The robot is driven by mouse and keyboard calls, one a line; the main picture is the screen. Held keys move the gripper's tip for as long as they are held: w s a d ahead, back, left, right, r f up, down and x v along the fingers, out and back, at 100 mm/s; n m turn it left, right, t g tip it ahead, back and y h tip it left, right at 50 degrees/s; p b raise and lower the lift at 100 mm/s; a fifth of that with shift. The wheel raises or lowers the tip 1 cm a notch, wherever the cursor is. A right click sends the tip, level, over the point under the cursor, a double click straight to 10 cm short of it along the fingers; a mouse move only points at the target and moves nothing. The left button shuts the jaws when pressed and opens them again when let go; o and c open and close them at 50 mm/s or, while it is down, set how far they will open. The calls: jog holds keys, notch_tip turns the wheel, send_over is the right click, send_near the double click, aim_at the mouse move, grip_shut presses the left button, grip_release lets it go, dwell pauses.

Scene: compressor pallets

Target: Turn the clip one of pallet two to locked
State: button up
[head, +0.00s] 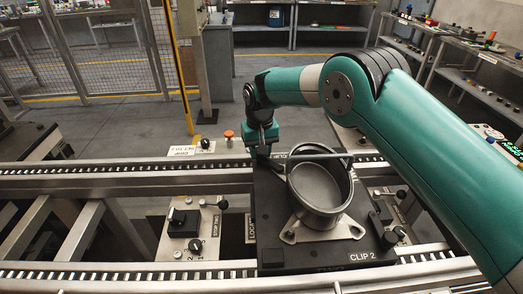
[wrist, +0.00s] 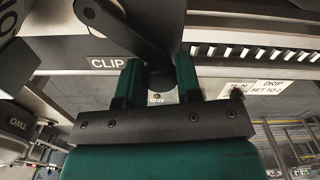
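Pallet two is the dark plate (head: 268,205) in the middle of the head view, holding a round metal housing (head: 322,190). Clip one is a dark lever (wrist: 125,28) at the pallet's far edge; a grey bar (head: 318,157) also crosses there behind the housing. A label reading "CLIP" (wrist: 106,62) is partly hidden by my finger. My gripper (wrist: 159,82) has its two green fingers either side of the lever's dark knob (wrist: 160,76). The knob nearly fills the gap; I cannot tell whether both fingers press it. In the head view my gripper (head: 264,152) is at the pallet's far left corner.
Clip two's label (head: 362,257) is on the pallet's near edge. Metal rails (head: 110,180) run along both sides. A panel with a black switch (head: 184,222) stands at left. A drip sign (wrist: 266,86) and orange button (head: 229,135) are beyond the far rail.

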jog(key=o, duration=0.5)
jog(key=shift+c, duration=0.2)
jog(key=shift+r, duration=0.1)
notch_tip(320, 180, up, 17)
jog(key=b, duration=0.1)
jog(key=shift+r, duration=0.15)
jog(key=s+d+r+n+y, duration=0.1)
jog(key=s+d+r, duration=0.35)
jog(key=s, duration=0.25)
jog(key=s+d+r+n, duration=0.1)
jog(key=s+d+r, duration=0.2)
jog(key=s+d, duration=0.25)
jog(key=s+d+f+n+y, duration=0.1)
jog(key=s+d+f, duration=0.1)
jog(key=s, duration=1)
jog(key=s+d+f+n+y, duration=0.1)
jog(key=s+d+f+y, duration=0.1)
jog(key=s, duration=1)
jog(key=shift+s+d, duration=0.35)
jog(key=shift+d, duration=0.2)
